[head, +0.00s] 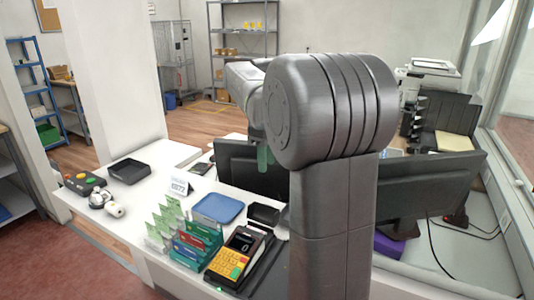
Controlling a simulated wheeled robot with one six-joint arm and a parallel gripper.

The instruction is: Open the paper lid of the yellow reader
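The yellow reader (228,262) stands on the white counter at the lower middle of the head view. It has a dark body, a small screen at the top and a yellow keypad with a green key and an orange-red one. I cannot make out its paper lid or whether it is open. My grey arm rises in front, just right of the reader, and its forward part reaches away above the counter.
Left of the reader stand racks of green, red and blue cards (196,243). A blue tray (217,208), a black tray (130,171), a small sign (179,187) and a box with coloured buttons (84,183) sit farther along the counter (140,215). Monitors (427,188) stand at right.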

